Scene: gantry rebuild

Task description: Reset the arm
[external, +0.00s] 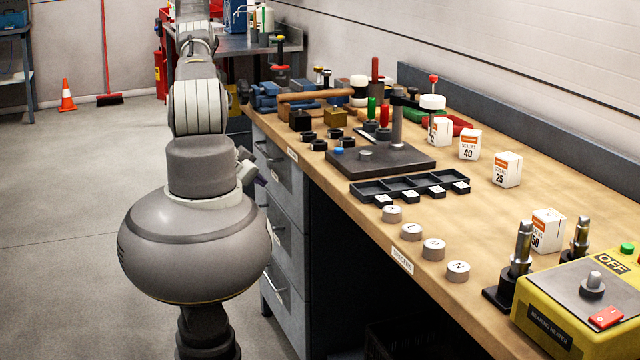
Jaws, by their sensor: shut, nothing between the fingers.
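My arm rises from my round grey body at the left of the external view, and its upper links run out of the top edge. A small grey and dark end piece, which looks like my gripper (256,174), shows just right of my column, in front of the drawer fronts. Most of it is hidden behind my column. It is shut and empty, and stands apart from the things on the bench.
The wooden workbench (480,210) fills the right. The floor (65,220) at left is clear, with an orange cone (67,97) farther back.

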